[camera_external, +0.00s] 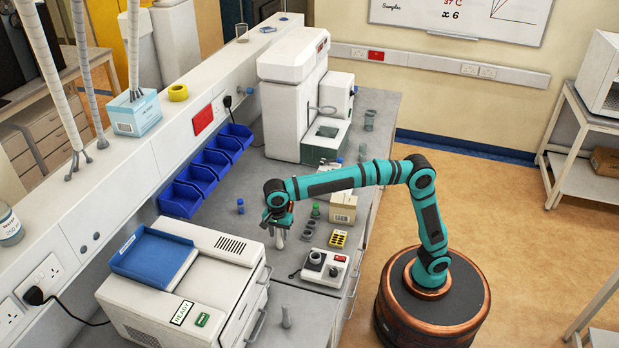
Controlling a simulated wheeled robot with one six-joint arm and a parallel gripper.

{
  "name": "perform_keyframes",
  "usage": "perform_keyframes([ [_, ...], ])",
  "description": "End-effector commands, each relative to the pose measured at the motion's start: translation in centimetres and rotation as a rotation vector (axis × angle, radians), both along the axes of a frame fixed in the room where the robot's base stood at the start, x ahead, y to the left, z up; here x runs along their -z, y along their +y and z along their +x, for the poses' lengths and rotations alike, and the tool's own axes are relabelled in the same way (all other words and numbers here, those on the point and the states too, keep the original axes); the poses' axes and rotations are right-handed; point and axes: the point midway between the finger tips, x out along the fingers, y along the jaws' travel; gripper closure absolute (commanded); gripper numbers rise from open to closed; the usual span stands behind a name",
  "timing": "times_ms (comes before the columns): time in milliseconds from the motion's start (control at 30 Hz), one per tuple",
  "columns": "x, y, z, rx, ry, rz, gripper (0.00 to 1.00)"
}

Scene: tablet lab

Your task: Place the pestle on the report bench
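My gripper (277,222) is over the middle of the grey bench, pointing down, with its fingers small and dark. A slim pale grey piece (280,239) shows directly under the fingertips. It may be the pestle, but I cannot tell whether it is held or stands on the bench behind the fingers. A small grey upright piece (286,317), wider at its foot, stands on the front bench section beside the white machine; it is too small to identify for sure. No label marks the report bench.
A white machine with a blue tray (155,255) stands at the front left. Blue bins (181,198) line the shelf. A tall white instrument (290,95) stands behind.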

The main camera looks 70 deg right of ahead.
Motion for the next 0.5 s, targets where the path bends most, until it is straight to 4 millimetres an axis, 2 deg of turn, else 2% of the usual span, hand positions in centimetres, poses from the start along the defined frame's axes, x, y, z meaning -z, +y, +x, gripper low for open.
perform_keyframes([
  [267, -0.6, 0.0, 0.0, 0.0, 0.0, 0.0, 0.58],
  [500, -4.3, 0.0, 0.0, 0.0, -0.002, 0.001, 0.58],
])
